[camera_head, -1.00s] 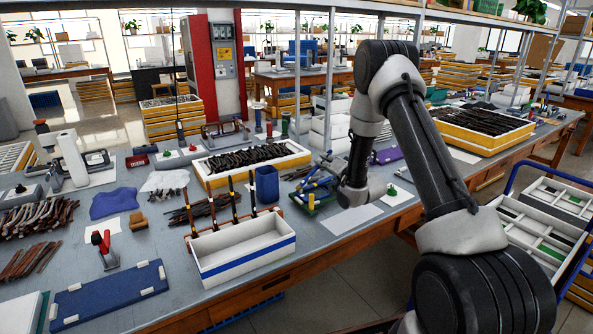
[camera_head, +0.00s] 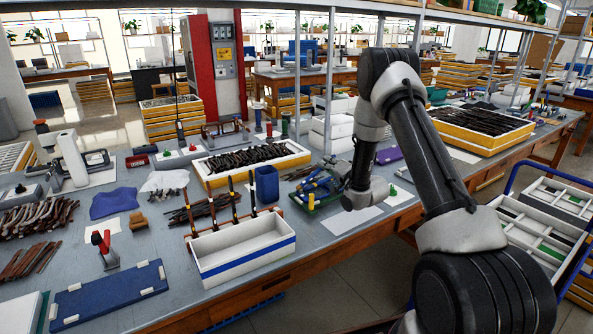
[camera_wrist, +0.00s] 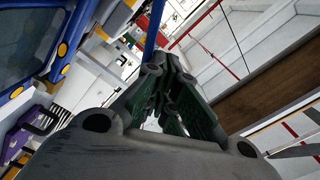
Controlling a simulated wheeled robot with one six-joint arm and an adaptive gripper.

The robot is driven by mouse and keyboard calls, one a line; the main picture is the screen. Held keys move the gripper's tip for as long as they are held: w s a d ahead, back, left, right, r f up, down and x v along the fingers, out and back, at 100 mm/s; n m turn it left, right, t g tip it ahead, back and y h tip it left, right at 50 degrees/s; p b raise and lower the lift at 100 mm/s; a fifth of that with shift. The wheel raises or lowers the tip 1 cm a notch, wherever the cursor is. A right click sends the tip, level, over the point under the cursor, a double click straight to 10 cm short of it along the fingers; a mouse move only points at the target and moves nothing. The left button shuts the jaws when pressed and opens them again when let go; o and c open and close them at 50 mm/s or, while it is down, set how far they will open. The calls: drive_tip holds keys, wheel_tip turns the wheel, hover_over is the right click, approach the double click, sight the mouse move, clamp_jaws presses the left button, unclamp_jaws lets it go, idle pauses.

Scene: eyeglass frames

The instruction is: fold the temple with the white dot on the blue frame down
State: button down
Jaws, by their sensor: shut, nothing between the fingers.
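My gripper (camera_wrist: 167,66) is shut and empty in the wrist view. A blue bar (camera_wrist: 155,30) rises just past its fingertips there. It may be part of the blue frame, but I cannot tell which part, or whether the fingers touch it. In the head view, blue pieces (camera_head: 320,187) sit over a small green base near the bench's front edge, just left of my wrist. They are too small to make out the frame's shape or its temples. I see no white dot in either view.
A white box with a blue stripe (camera_head: 245,265) stands left of my wrist. White paper (camera_head: 350,219) lies in front of it on the bench. A blue-railed cart (camera_head: 510,184) is at the right.

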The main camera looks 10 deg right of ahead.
drive_tip(key=shift+f, duration=0.1)
drive_tip(key=shift+w+d+f+m, duration=0.25)
drive_tip(key=shift+d+f+m, duration=0.35)
drive_tip(key=shift+f+m, duration=0.25)
drive_tip(key=shift+d+f+m, duration=0.3)
drive_tip(key=shift+f+m, duration=0.25)
drive_tip(key=shift+f, duration=0.05)
drive_tip(key=shift+w+d+f+m, duration=0.15)
drive_tip(key=shift+d+f+m, duration=0.05)
drive_tip(key=shift+f+m, duration=0.2)
drive_tip(key=shift+d+f+m, duration=0.25)
drive_tip(key=shift+f+m, duration=0.55)
drive_tip(key=shift+f, duration=0.05)
drive_tip(key=shift+v, duration=2.95)
